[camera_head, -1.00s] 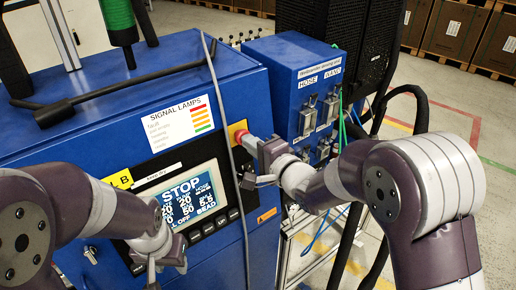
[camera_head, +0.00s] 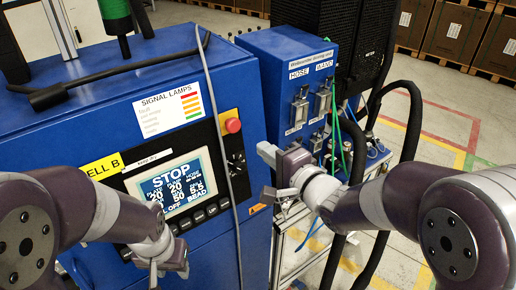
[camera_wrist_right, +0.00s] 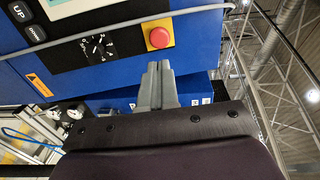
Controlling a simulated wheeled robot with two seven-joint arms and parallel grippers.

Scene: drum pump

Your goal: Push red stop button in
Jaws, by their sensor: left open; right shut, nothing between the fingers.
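The red stop button (camera_head: 233,125) sits on a yellow plate at the right edge of the black control panel on the blue cabinet. It also shows in the right wrist view (camera_wrist_right: 159,38), uncovered. My right gripper (camera_head: 264,150) is shut and empty, to the right of the button and apart from it. In the right wrist view its closed fingertips (camera_wrist_right: 158,66) point toward the button, just below it in the picture. My left gripper (camera_head: 168,266) hangs in front of the cabinet at the lower left, below the screen, away from the button; its fingers are small in view.
The panel screen (camera_head: 172,187) reads STOP. A grey cable (camera_head: 222,120) runs down the cabinet front, just left of the button. A rotary dial (camera_head: 236,163) is below the button. A smaller blue box (camera_head: 290,70) with hose connectors stands at the right.

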